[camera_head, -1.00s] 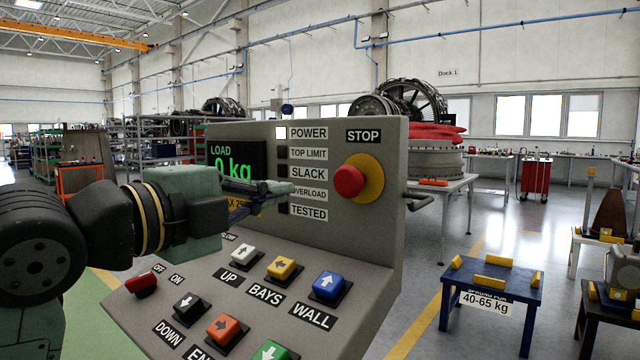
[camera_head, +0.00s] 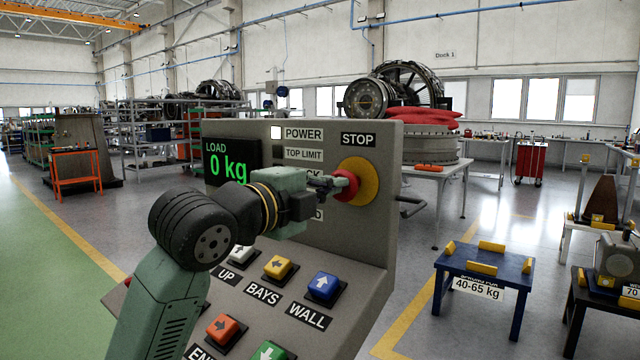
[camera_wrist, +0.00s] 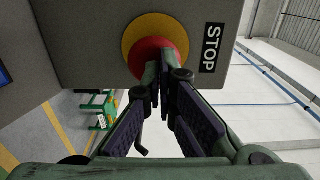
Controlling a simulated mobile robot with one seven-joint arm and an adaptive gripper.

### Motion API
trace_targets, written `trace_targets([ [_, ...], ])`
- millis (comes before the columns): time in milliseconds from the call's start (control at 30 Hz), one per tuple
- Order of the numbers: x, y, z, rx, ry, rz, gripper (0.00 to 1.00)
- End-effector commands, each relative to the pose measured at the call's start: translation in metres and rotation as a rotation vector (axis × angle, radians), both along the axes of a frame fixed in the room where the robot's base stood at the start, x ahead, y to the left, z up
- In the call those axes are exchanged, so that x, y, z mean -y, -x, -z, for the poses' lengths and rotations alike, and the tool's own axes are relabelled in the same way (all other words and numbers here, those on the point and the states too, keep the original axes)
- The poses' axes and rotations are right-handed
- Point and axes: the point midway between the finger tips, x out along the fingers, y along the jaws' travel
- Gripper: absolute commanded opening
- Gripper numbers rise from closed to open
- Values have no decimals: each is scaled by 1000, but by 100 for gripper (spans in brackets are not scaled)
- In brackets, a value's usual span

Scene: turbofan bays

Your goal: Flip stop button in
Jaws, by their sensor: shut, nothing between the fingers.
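The red stop button (camera_head: 346,186) sits on a yellow round collar (camera_head: 365,181) below the STOP label (camera_head: 358,140), on the upright face of the grey control panel. My gripper (camera_head: 338,183) is shut and empty, its fingertips at the left side of the red button in the head view. In the wrist view the stop button (camera_wrist: 150,56) is at the top middle, and my gripper's fingertips (camera_wrist: 165,68) overlap its lower edge. I cannot tell whether they touch it. Part of the button is hidden behind the fingers.
The load display (camera_head: 228,170) reads 0 kg and the power lamp (camera_head: 276,132) is lit white. Yellow (camera_head: 278,267), blue (camera_head: 323,286) and orange (camera_head: 222,328) buttons sit on the sloped panel below my arm. A blue stand (camera_head: 484,270) is at the right.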

Motion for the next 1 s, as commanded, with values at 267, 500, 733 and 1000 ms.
trace_targets([
  [267,1,-1,0,0,0,1,0],
  [500,12,-15,0,1,-1,2,0],
  [733,11,-15,0,0,0,1,0],
  [1000,0,-18,-1,-1,1,1,0],
])
